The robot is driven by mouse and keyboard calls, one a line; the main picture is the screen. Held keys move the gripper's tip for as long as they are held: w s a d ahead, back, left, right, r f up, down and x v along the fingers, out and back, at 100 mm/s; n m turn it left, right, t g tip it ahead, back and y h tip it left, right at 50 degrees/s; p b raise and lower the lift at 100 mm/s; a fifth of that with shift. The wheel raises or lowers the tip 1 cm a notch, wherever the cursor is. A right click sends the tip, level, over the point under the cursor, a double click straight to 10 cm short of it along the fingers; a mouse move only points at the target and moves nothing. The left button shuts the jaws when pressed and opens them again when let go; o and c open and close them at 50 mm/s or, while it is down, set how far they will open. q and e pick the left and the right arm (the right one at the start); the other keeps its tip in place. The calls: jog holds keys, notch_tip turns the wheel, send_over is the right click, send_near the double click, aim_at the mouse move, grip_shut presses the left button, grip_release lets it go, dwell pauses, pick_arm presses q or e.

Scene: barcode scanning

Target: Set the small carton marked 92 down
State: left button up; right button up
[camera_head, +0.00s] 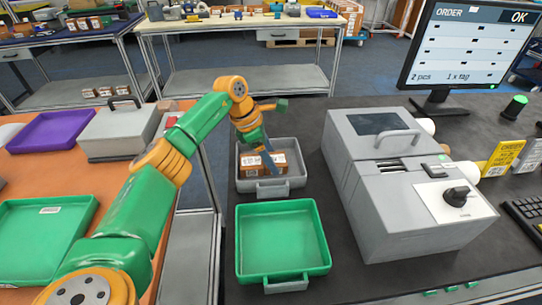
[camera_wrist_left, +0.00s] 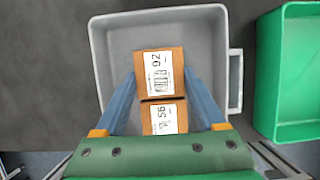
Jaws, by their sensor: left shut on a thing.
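The small carton marked 92 (camera_wrist_left: 158,73) is brown with a white label and sits within the grey tray (camera_wrist_left: 109,45). My left gripper (camera_wrist_left: 159,71) is shut on it, one blue finger on each side. Another brown carton, marked 56 (camera_wrist_left: 163,118), is right beside it, nearer my wrist. In the head view my left gripper (camera_head: 268,162) reaches down into the grey tray (camera_head: 270,188), among the brown cartons. I cannot tell whether the held carton touches the tray floor. My right gripper is not in view.
An empty green tray (camera_head: 282,240) stands just in front of the grey tray. A large grey machine (camera_head: 400,185) stands to the right, with a monitor (camera_head: 470,45) behind it. On the orange table at left are a purple tray (camera_head: 50,130) and a green tray (camera_head: 45,235).

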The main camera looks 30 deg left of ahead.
pick_arm(q)
jog(key=shift+s+f, duration=0.1)
jog(key=shift+s, duration=0.05)
jog(key=o, duration=1.5)
jog(key=shift+r, duration=0.35)
jog(key=v, duration=1.1)
jog(key=shift+s+a+r, duration=0.1)
jog(key=shift+r, duration=0.25)
